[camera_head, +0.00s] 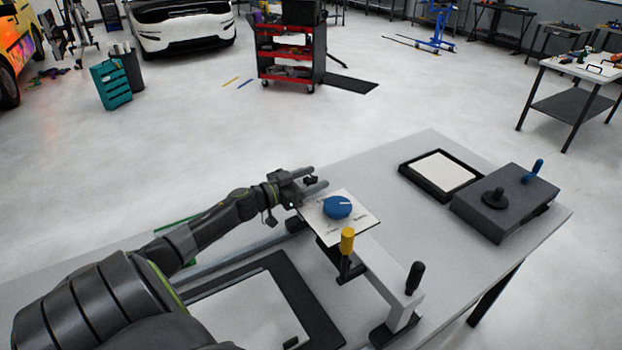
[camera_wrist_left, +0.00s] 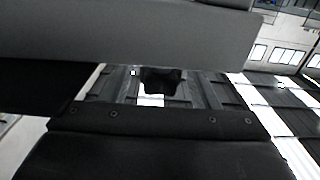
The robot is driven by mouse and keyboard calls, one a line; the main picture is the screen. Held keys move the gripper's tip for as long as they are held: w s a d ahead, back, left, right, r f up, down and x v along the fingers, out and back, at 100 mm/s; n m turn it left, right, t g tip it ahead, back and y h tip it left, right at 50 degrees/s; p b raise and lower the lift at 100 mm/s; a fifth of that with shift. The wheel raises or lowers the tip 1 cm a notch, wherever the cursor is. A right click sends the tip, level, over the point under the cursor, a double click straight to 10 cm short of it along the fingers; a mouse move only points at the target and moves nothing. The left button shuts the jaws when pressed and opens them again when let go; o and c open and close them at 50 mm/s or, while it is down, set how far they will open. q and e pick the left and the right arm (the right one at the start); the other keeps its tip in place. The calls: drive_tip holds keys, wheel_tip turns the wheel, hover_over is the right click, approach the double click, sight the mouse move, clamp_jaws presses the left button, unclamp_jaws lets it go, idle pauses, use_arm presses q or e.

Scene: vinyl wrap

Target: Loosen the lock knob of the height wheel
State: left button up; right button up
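A blue round knob (camera_head: 337,207) with a white pointer mark sits on a white labelled plate (camera_head: 362,222). A yellow-topped handle (camera_head: 347,240) and a black-topped handle (camera_head: 414,278) stand on the grey frame in front of it. I cannot tell which of these is the height wheel's lock knob. My left gripper (camera_head: 320,177) is just behind and left of the blue knob, its two fingers apart with nothing visible between them. The left wrist view shows mostly dark gripper parts and a grey slab across the top; no knob is clear there. My right gripper is not in view.
On the table (camera_head: 400,165) stand a black tray with a white sheet (camera_head: 444,170) and a dark box (camera_head: 497,213) with a black knob and a blue handle (camera_head: 533,171). A black-framed panel (camera_head: 315,325) lies near my left arm. The table's middle right is clear.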

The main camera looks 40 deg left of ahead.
use_arm(q)
drive_tip(key=c, duration=0.9)
drive_tip(key=shift+r+n+y+p, duration=0.15)
drive_tip(key=shift+n+y+p, duration=0.25)
drive_tip(key=shift+y+p, duration=0.25)
drive_tip(key=shift+n+t+y, duration=0.3)
drive_tip(key=shift+y, duration=0.15)
drive_tip(key=shift+n+y+b, duration=0.5)
drive_tip(key=shift+y, duration=0.3)
drive_tip(key=n+y+b, duration=0.1)
drive_tip(key=b, duration=0.3)
drive_tip(key=y+b, duration=0.1)
drive_tip(key=b, duration=0.3)
drive_tip(key=shift+w+f+n+y, duration=0.1)
drive_tip(key=shift+f+n+y, duration=0.15)
drive_tip(key=shift+n+y, duration=0.15)
drive_tip(key=shift+r+y+b, duration=0.1)
drive_tip(key=shift+y+b, duration=0.2)
drive_tip(key=shift+b, duration=0.15)
drive_tip(key=shift+n+y, duration=0.3)
drive_tip(key=shift+n, duration=0.1)
drive_tip(key=shift+n+y, duration=0.4)
drive_tip(key=shift+y, duration=0.2)
drive_tip(key=shift+s+f+g, duration=0.2)
drive_tip(key=shift+f+g, duration=0.05)
drive_tip(key=shift+g, duration=0.15)
